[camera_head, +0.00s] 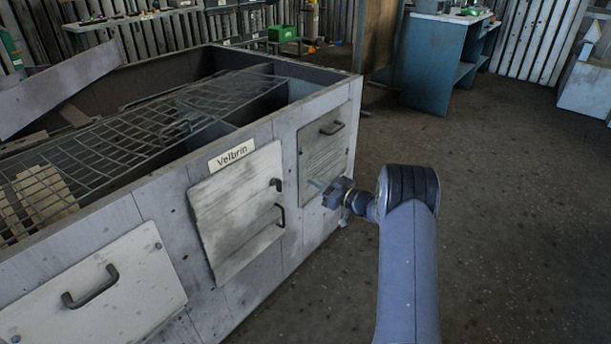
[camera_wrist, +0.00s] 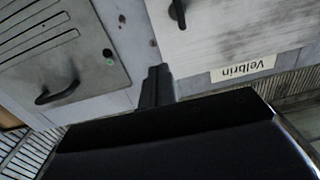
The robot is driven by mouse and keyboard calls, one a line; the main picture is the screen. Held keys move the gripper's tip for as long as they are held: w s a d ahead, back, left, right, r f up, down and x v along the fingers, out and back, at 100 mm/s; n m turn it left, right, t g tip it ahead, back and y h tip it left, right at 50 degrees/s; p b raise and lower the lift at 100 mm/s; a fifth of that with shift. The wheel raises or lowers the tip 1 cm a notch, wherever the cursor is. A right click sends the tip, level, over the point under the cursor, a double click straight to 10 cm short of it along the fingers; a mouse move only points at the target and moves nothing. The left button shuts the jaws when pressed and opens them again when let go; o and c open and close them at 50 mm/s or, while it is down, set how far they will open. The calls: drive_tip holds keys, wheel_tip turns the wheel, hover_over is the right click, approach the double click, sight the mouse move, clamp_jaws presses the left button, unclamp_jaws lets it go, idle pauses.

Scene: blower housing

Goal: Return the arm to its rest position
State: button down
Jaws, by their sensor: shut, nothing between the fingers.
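My gripper (camera_head: 326,190) is at the end of my arm, in front of the right part of the grey blower housing (camera_head: 265,255). Its fingers are together and empty; they also show at the centre of the wrist view (camera_wrist: 157,85). In the head view they overlap the area by the right panel (camera_head: 318,150); whether they touch it I cannot tell. The middle panel (camera_head: 225,225), under a "Velbrin" label (camera_head: 231,155), sits a little tilted. The wrist view shows this label upside down (camera_wrist: 243,68).
A left panel (camera_head: 120,265) has a dark handle. A wire grid (camera_head: 130,150) lies over the housing's open top. Blue-green cabinets (camera_head: 432,65) stand at the back, a light box (camera_head: 588,85) at the far right. The floor (camera_head: 520,200) right of my arm is clear.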

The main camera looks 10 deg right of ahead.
drive_tip(key=shift+v, duration=1.05)
